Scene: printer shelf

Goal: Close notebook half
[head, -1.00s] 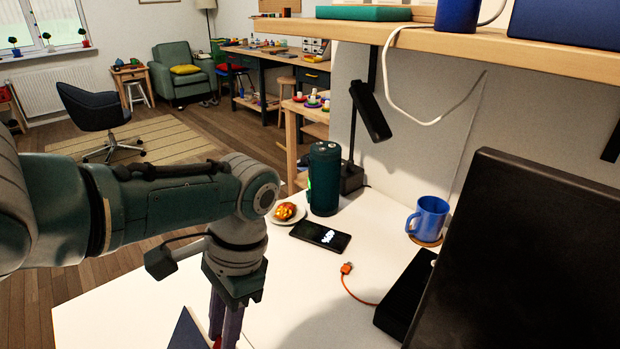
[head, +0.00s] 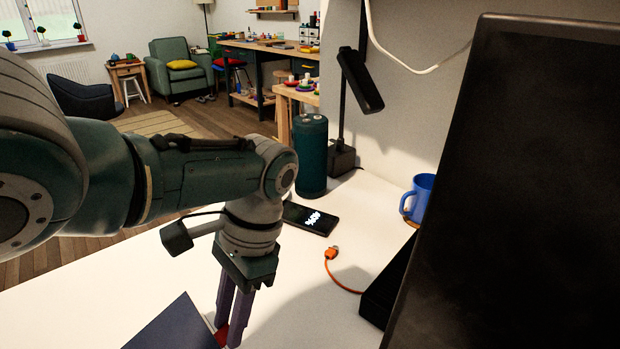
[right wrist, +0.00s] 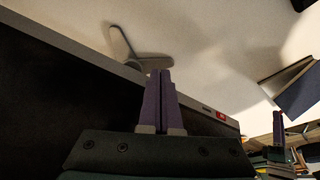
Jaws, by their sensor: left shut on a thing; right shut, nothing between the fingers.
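The dark blue notebook (head: 172,326) lies at the bottom of the head view, cut off by the picture's edge. My left gripper (head: 228,335) points down at its right edge. Its purple fingers are shut on a small red thing (head: 221,337); whether this belongs to the notebook I cannot tell. In the right wrist view the notebook (right wrist: 300,94) shows at the right edge as dark panels at an angle to each other. My right gripper (right wrist: 161,73) is shut and empty there, in front of the dark monitor. It is out of the head view.
A large black monitor (head: 520,190) fills the right side. On the white desk (head: 300,315) are a phone (head: 308,219), an orange cable (head: 333,255), a blue mug (head: 421,196), a dark green cylinder (head: 312,155) and a lamp (head: 360,80). The desk's middle is clear.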

